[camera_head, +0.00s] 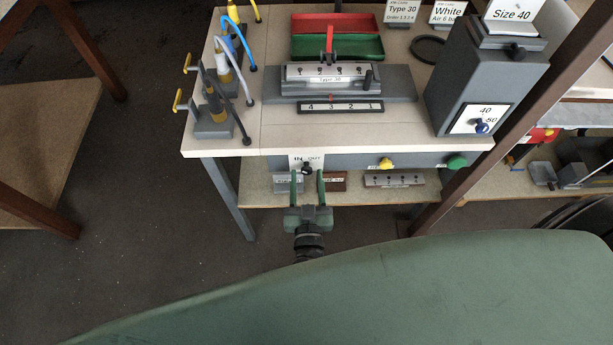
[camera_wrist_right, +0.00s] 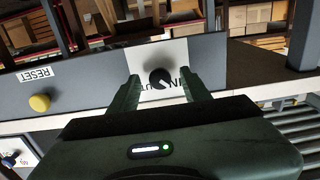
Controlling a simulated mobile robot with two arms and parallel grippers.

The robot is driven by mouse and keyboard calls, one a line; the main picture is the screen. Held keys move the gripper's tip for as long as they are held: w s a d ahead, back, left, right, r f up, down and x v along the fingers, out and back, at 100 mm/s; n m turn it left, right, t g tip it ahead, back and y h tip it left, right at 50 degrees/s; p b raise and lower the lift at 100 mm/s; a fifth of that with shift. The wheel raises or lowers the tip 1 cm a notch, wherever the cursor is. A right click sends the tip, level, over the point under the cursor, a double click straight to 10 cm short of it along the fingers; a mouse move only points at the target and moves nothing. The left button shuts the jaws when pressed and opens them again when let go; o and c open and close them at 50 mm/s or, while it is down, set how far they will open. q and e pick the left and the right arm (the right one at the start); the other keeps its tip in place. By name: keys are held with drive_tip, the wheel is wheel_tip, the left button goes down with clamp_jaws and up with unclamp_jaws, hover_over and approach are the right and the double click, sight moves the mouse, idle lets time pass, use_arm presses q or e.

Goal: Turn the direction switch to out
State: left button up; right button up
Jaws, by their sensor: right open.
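The direction switch is a small black knob (camera_head: 307,168) on a white plate marked IN and OUT, on the front panel of the workbench. In the right wrist view the knob (camera_wrist_right: 160,77) sits between the fingertips, with the IN/OUT plate (camera_wrist_right: 174,55) behind it. My right gripper (camera_head: 307,177) is open, with one finger on each side of the knob. A gap shows between the knob and each finger. I cannot tell clearly which way the knob points. My left gripper is not in view.
A yellow button (camera_head: 386,163) and a green button (camera_head: 457,162) are to the right on the same panel. A lower shelf (camera_head: 255,188) holds several labelled profile blocks. The bench top (camera_head: 285,140) carries a fixture (camera_head: 400,84) and a grey machine (camera_head: 480,75).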

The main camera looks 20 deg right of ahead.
drive_tip(key=shift+w+d, duration=0.1)
drive_tip(key=shift+w, duration=0.05)
clamp_jaws()
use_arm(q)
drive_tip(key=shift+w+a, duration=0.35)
use_arm(e)
drive_tip(key=shift+m, duration=1.5)
drive_tip(key=m+b, duration=0.1)
drive_tip(key=m, duration=0.4)
drive_tip(key=m+b, duration=0.1)
drive_tip(key=m, duration=0.4)
drive_tip(key=shift+b, duration=0.3)
use_arm(q)
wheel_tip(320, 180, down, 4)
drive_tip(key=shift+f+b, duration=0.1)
drive_tip(key=shift+b, duration=0.7)
use_arm(e)
drive_tip(key=m, duration=0.4)
drive_tip(key=shift+m, duration=0.4)
